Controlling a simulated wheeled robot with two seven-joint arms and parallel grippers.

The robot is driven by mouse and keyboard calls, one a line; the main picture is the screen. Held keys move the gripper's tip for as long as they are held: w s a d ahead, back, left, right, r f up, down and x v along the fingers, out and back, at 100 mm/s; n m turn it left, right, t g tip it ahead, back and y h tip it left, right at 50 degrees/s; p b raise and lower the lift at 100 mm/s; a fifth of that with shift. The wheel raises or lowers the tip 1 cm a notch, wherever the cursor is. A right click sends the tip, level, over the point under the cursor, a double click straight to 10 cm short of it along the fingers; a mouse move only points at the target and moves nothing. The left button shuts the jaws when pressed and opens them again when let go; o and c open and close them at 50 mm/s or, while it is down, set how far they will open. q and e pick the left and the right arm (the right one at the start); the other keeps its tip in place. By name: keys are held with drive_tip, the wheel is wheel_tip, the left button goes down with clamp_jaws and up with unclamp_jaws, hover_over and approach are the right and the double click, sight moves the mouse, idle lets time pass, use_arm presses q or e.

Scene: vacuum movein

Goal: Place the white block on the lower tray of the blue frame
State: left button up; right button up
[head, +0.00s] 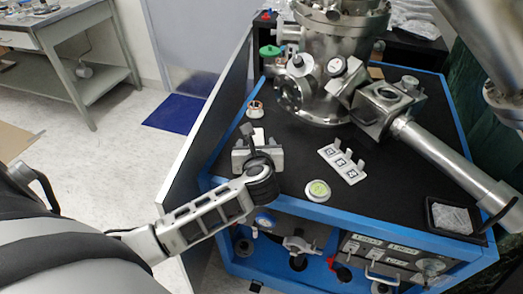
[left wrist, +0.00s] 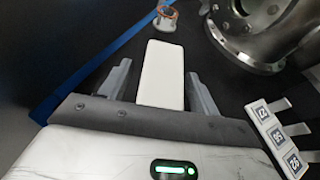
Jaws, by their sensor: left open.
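The white block (left wrist: 162,75) is a plain flat bar lying on the black top of the blue frame. In the left wrist view it lies between the two fingers of my open left gripper (left wrist: 160,82), with dark gaps on both sides. In the head view the block (head: 258,135) shows only in part beyond the left gripper (head: 258,142), which is over the left part of the top. The blue frame (head: 330,213) has a lower level, whose tray (head: 265,272) is partly visible below the front edge. My right gripper is not in view.
A steel chamber (head: 325,65) stands at the back of the top. A white bracket with printed tags (head: 343,162), a round green-topped item (head: 318,190) and a black dish (head: 453,217) lie nearby. Gauges and a control box (head: 385,255) crowd the lower level.

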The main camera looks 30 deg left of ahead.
use_arm(q)
drive_tip(key=c, duration=1.1)
